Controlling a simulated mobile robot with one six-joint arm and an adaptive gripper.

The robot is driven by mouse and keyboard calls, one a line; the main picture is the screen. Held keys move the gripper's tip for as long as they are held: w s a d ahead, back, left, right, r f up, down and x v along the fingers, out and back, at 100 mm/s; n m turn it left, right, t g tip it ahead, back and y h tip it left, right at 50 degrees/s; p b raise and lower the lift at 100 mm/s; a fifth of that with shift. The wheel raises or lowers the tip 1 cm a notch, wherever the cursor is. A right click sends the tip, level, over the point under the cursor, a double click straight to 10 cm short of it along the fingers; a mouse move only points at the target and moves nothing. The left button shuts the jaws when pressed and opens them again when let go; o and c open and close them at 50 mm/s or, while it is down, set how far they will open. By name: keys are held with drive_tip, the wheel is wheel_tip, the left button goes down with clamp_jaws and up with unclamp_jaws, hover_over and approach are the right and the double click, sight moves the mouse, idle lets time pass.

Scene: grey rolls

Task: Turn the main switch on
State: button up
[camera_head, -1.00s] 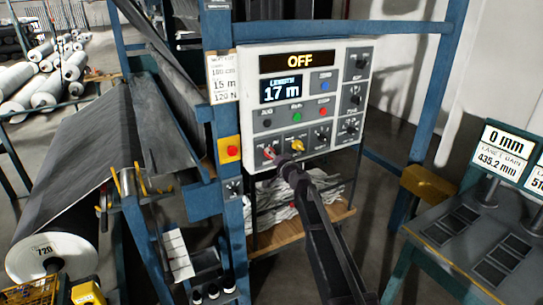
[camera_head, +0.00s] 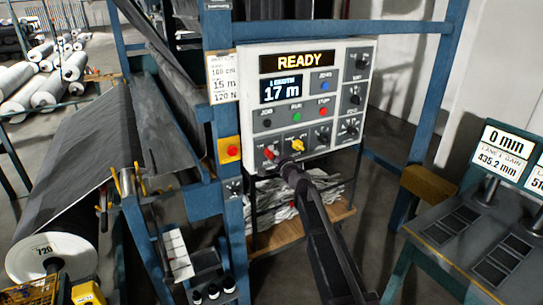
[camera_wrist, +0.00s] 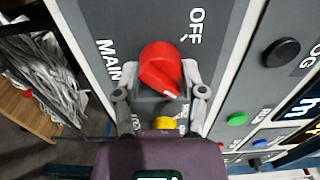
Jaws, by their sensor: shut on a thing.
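The main switch is a red knob (camera_head: 269,153) at the lower left of the white control panel (camera_head: 350,50). In the wrist view, the red knob (camera_wrist: 160,66) sits on a grey plate with the words MAIN and OFF. A white mark on the knob points away from OFF, toward the lower right of that view. My gripper (camera_wrist: 163,84) is shut on the red knob, a finger on each side. In the head view my gripper (camera_head: 283,164) is at the panel's lower left. The panel's top display (camera_head: 306,61) reads READY.
A yellow knob (camera_head: 298,145) sits right beside the red one. Black, green and red buttons are above. A red emergency button on a yellow box (camera_head: 229,150) is on the blue post at left. A grey fabric roll (camera_head: 60,250) and a console (camera_head: 478,235) flank the panel.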

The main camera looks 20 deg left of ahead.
idle(0.3)
drive_tip(key=o, duration=1.2)
drive_tip(key=shift+c, duration=0.2)
drive_tip(key=v, duration=1.2)
